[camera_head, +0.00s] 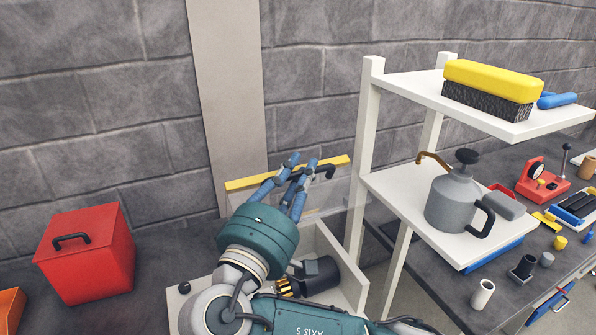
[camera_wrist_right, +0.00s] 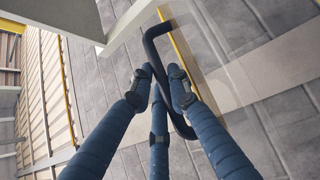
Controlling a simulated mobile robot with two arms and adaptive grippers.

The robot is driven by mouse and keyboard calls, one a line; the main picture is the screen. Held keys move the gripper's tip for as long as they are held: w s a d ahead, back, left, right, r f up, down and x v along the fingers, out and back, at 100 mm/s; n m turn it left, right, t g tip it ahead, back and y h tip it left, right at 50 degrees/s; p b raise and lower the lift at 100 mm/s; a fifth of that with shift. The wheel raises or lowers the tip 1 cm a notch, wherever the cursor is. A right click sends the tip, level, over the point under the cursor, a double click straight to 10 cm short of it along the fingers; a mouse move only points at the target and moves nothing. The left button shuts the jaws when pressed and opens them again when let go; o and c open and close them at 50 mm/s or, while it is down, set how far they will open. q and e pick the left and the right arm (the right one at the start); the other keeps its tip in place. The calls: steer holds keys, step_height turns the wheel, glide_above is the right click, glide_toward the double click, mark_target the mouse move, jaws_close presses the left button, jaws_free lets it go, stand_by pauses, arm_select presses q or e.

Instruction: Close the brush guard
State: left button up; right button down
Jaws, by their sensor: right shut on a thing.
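The brush guard (camera_head: 335,195) is a clear panel with a yellow top edge. It stands raised at the back of a white open-topped box (camera_head: 345,262). A black bent handle (camera_head: 327,169) is at its yellow edge. The handle also shows in the right wrist view (camera_wrist_right: 186,127), along with the yellow edge (camera_wrist_right: 181,50). My right gripper (camera_head: 302,163) is shut on the handle, its blue fingers around the bar. Inside the box are a dark cylinder (camera_head: 320,273) and brass-coloured parts (camera_head: 287,287), partly hidden by my right arm. My left gripper is out of view.
A white shelf rack (camera_head: 366,140) stands close to the right of the guard, holding a yellow brush (camera_head: 492,77) and a grey can (camera_head: 455,203). A red lidded box (camera_head: 88,260) sits on the left. The dark bench between is clear.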

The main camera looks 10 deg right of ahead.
steer(key=c, duration=1.9)
jaws_free()
steer(key=shift+a, duration=0.15)
steer(key=v, duration=1.2)
steer(key=shift+c, duration=0.5)
